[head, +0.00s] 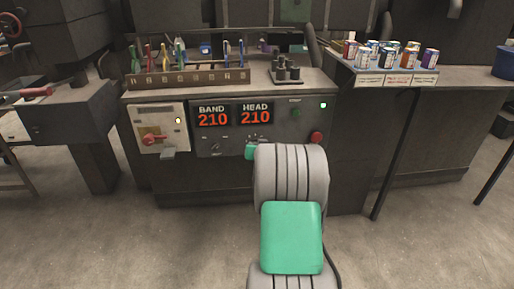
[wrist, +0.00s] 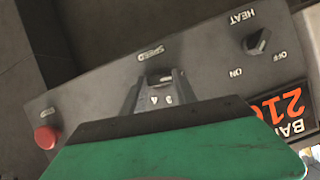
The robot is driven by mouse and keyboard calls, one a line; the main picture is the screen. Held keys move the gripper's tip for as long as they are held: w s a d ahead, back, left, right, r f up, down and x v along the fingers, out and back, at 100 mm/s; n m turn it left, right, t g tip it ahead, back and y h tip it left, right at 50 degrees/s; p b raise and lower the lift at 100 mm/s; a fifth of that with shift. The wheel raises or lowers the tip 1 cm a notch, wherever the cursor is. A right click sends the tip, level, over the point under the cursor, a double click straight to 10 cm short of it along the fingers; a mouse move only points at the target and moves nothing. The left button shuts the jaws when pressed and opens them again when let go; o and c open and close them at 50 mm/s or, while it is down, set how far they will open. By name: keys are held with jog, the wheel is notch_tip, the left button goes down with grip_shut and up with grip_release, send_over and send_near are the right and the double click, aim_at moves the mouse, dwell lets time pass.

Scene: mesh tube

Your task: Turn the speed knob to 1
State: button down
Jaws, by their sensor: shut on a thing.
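The speed knob (wrist: 160,79) is on the dark control panel, under the SPEED label in the wrist view. My gripper (wrist: 157,84) has its two grey fingers on either side of the knob and is shut on it. The fingers and my green gripper body cover most of the knob and part of its number scale. A few small digits show between the fingers, but I cannot tell which number the knob points to. In the head view my gripper (head: 250,153) is at the panel (head: 285,133), largely hidden by my arm.
The heat knob (wrist: 257,42), with OFF and ON marks, is beside the speed knob. A red button (head: 316,137) is on the panel's other side. BAND and HEAD displays (head: 234,114) read 210. A tool rack (head: 190,78) and several cans (head: 390,57) stand above.

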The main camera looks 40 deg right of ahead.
dwell(0.3)
jog(key=c, duration=1)
grip_release()
jog(key=shift+o, duration=0.2)
jog(key=p+v, duration=0.2)
jog(key=v, duration=0.5)
jog(key=shift+s+a, duration=0.25)
jog(key=shift+s, duration=0.1)
jog(key=shift+r, duration=0.1)
